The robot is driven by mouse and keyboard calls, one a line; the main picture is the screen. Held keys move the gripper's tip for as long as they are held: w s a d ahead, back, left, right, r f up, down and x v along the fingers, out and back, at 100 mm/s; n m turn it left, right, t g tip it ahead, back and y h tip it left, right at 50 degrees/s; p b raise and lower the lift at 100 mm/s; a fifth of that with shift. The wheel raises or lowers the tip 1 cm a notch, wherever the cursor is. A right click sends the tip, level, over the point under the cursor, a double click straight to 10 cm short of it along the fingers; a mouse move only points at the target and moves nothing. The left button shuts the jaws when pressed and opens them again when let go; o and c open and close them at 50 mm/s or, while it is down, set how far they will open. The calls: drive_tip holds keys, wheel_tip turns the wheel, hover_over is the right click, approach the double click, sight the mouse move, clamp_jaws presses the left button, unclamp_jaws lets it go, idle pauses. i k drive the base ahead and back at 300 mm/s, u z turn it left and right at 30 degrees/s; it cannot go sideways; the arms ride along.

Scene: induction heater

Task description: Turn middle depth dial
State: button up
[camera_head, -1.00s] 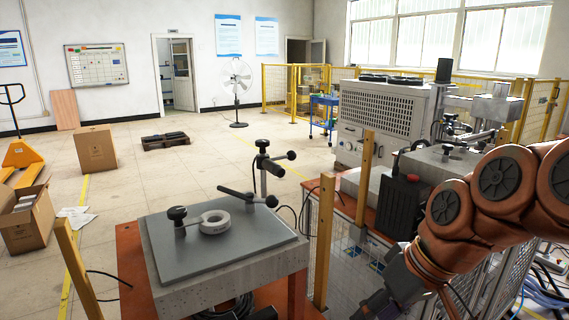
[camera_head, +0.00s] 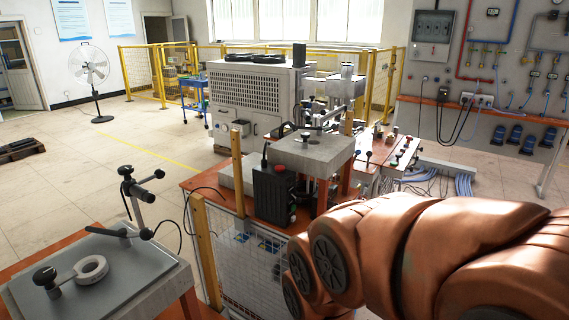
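I cannot make out which part is the middle depth dial. A control panel (camera_head: 403,158) with several small knobs and buttons sits right of centre, beyond the orange arm. A grey cabinet (camera_head: 262,82) with a slotted front stands at the back centre, with small controls low on its front. A grey plate (camera_head: 130,262) at the lower left carries a metal ring (camera_head: 91,268), a black knob (camera_head: 44,276) and a jointed stand with black handles (camera_head: 140,192). My orange arm fills the lower right. My gripper is outside the picture.
A black box (camera_head: 272,190) and a wire-mesh guard (camera_head: 245,265) with wooden posts stand between the plate and my arm. A stone-like block (camera_head: 322,155) is behind the box. Hoses and cables lie at the right. Open floor is at the left.

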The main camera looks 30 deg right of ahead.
sight(330, 204)
drive_tip(key=z, duration=0.95)
drive_tip(key=k, duration=0.5)
drive_tip(key=z, duration=1)
drive_tip(key=i, duration=0.9)
drive_tip(key=u, duration=1.95)
drive_tip(key=i, duration=0.4)
